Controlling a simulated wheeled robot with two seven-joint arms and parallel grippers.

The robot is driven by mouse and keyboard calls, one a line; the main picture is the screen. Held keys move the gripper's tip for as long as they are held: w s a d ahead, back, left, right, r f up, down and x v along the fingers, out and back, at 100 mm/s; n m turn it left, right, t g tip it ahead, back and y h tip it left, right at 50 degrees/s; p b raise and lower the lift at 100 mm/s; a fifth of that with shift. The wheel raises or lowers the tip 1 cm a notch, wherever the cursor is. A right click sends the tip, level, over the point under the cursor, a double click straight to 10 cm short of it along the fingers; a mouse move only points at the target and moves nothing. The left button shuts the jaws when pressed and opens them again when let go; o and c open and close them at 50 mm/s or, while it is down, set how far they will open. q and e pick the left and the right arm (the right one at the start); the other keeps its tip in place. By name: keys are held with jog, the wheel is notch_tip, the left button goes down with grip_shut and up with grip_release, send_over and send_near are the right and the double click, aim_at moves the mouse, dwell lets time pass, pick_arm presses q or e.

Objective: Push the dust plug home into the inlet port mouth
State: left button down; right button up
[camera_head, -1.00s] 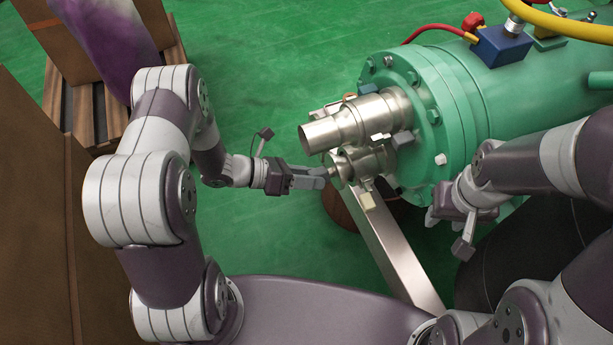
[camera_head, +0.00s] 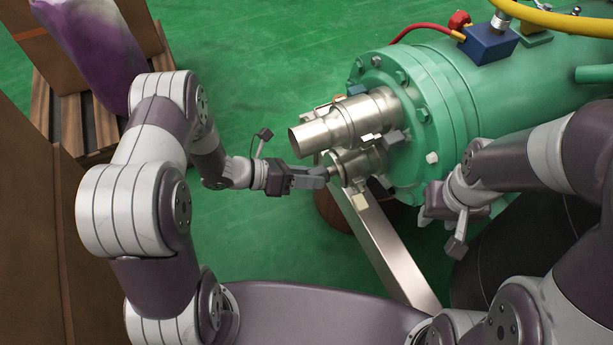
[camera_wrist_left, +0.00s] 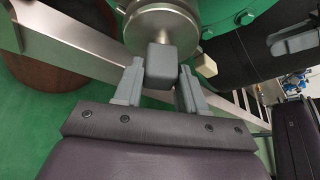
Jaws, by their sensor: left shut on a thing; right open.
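The dust plug appears as a grey block (camera_wrist_left: 162,62) between the fingers of my left gripper (camera_wrist_left: 157,85) in the left wrist view. My left gripper is shut on it. Just beyond the block is the round metal end of the inlet port (camera_wrist_left: 163,22). The block overlaps that end, so I cannot tell how far the plug is in. In the head view, my left gripper (camera_head: 324,176) points right at the lower metal port (camera_head: 362,162); its fingers hide most of the plug. My right gripper (camera_head: 428,213) is open and empty, below the green flange.
A larger metal pipe (camera_head: 340,122) juts out just above the lower port. A green vessel with a bolted flange (camera_head: 428,105) carries both. A slanted metal bar (camera_head: 385,250) runs below. Pallets and brown boards (camera_head: 30,200) stand at left. Green floor is clear behind my left arm.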

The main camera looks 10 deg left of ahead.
pick_arm(q)
jog(key=shift+w+d, duration=0.15)
jog(key=shift+d, duration=0.05)
jog(key=c, duration=0.6)
grip_release()
jog(key=shift+o, duration=0.2)
jog(key=p+v, duration=0.2)
jog(key=v, duration=0.6)
dwell(1.0)
